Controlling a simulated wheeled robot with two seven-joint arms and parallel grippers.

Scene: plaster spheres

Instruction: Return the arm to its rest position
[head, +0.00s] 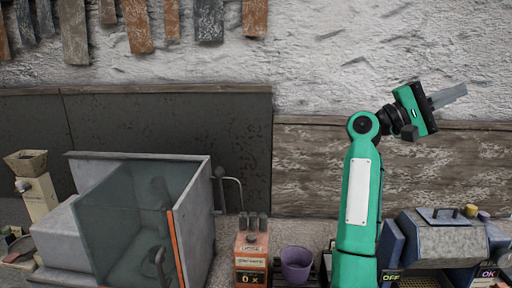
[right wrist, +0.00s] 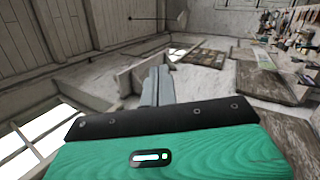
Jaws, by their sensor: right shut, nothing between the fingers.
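My right arm (head: 357,200) is green and rises from the lower right of the head view, bent at the top. My right gripper (head: 462,91) is held high in front of the wall, pointing right, shut and empty. In the right wrist view its two grey fingers (right wrist: 157,84) are together with nothing between them, beyond the green gripper body. My left gripper is not in view. No plaster spheres show in either view.
A grey box-shaped machine with a glass pane (head: 135,225) stands at the left. An orange box (head: 251,250), a purple cup (head: 296,264) and a blue-grey machine (head: 440,240) stand at the bottom. The wall behind is plaster above boards. Room around my right gripper looks clear.

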